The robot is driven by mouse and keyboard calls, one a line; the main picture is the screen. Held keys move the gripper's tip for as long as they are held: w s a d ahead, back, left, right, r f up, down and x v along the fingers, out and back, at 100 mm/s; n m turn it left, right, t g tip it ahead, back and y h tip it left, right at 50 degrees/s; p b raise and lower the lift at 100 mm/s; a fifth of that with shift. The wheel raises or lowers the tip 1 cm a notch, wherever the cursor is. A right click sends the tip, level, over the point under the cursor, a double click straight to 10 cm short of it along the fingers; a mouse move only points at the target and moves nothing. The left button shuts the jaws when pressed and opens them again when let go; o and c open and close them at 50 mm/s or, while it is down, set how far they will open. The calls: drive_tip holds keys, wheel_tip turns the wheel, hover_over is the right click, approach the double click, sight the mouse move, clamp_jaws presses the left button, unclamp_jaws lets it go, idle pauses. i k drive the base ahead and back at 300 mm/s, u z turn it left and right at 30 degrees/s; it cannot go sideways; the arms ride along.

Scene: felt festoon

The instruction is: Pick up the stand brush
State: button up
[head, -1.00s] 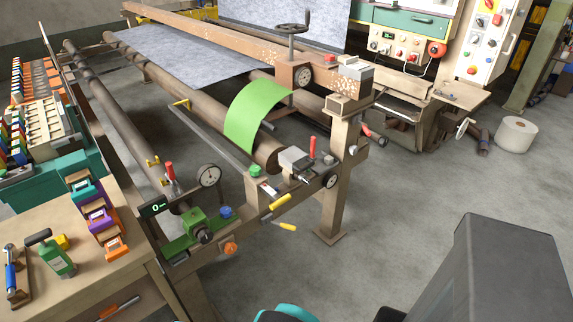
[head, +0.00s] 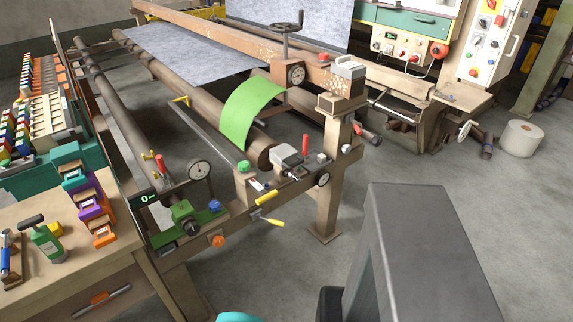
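I cannot pick out the stand brush for certain. A tool with a yellow handle (head: 272,221) hangs at the near end of the roller machine, below the frame; it is too small to tell whether it is a brush. A second yellow handle (head: 266,198) lies just above it on the machine's end beam. My gripper's fingers do not show. A large grey part of my own arm fills the lower right, with a teal part of mine at the bottom edge. Neither touches the machine in the picture.
The roller machine (head: 205,99) carries grey felt (head: 195,48) and a green sheet (head: 250,112). A wooden bench (head: 105,262) with bottle, tools and coloured blocks stands at left. A control cabinet (head: 402,42) and white roll (head: 521,138) are at right.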

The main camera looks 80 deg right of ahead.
sight(306, 155)
drive_tip(key=u, duration=0.2)
drive_tip(key=k, duration=2.2)
drive_tip(key=z, duration=1.75)
drive_tip(key=i, duration=0.15)
drive_tip(key=u, duration=0.7)
